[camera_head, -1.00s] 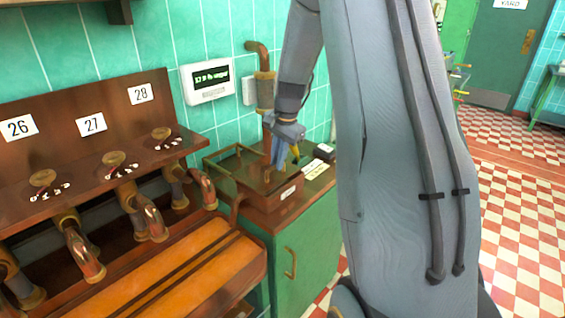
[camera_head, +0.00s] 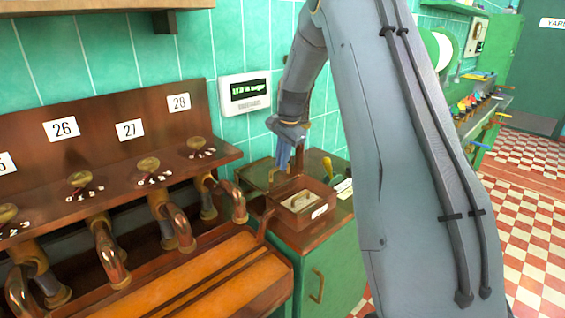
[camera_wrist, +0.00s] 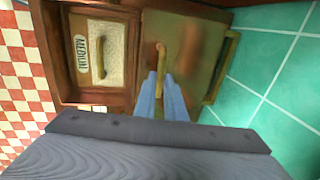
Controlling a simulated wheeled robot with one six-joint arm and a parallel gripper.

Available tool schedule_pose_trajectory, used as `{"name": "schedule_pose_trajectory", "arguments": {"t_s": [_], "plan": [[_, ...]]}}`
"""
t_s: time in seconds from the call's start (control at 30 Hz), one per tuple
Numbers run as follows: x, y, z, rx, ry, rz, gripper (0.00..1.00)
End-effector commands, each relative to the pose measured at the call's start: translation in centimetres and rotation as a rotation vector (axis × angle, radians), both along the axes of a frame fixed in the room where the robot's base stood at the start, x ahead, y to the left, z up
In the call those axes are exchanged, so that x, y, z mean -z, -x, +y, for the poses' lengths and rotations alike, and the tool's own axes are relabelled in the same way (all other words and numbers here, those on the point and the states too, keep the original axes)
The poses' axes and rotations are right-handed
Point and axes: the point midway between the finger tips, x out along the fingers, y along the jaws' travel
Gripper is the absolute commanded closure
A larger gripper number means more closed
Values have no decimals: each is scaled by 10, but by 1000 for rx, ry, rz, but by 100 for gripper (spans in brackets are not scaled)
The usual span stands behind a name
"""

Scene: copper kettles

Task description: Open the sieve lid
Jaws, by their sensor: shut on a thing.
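The sieve lid is a flat olive-brown panel (camera_wrist: 193,48) with a brass handle (camera_wrist: 161,57) in the wrist view. My gripper (camera_wrist: 162,76) has its two blue fingers close together at that handle, shut on it. In the head view my gripper (camera_head: 281,166) points down over the lid (camera_head: 258,175), which lies on the wall side of a wooden box (camera_head: 325,200). Beside the lid, the box opening is uncovered. It shows a pale sieve (camera_head: 299,202) with a small handle. In the wrist view the sieve (camera_wrist: 113,42) has a label reading MEDIUM.
The box stands on a green cabinet (camera_head: 325,265) with a wooden top. A wooden bench with several copper pipes (camera_head: 170,222) is at the left. The teal tiled wall (camera_head: 105,45), with a white display (camera_head: 245,93), is close behind the lid.

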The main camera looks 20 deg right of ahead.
Motion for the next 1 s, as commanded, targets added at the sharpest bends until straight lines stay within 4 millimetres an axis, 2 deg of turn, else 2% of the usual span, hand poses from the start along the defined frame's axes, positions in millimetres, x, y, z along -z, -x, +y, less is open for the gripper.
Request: {"name": "schedule_pose_trajectory", "arguments": {"t_s": [0.07,0.1,0.2,0.57,1.0], "plan": [[-1,0,0,1,-1,0,100],[-1,0,0,1,-1,0,85],[-1,1,-1,2,-1,0,71],[-5,1,0,0,-1,0,71],[-67,12,-4,0,0,-1,71]]}}
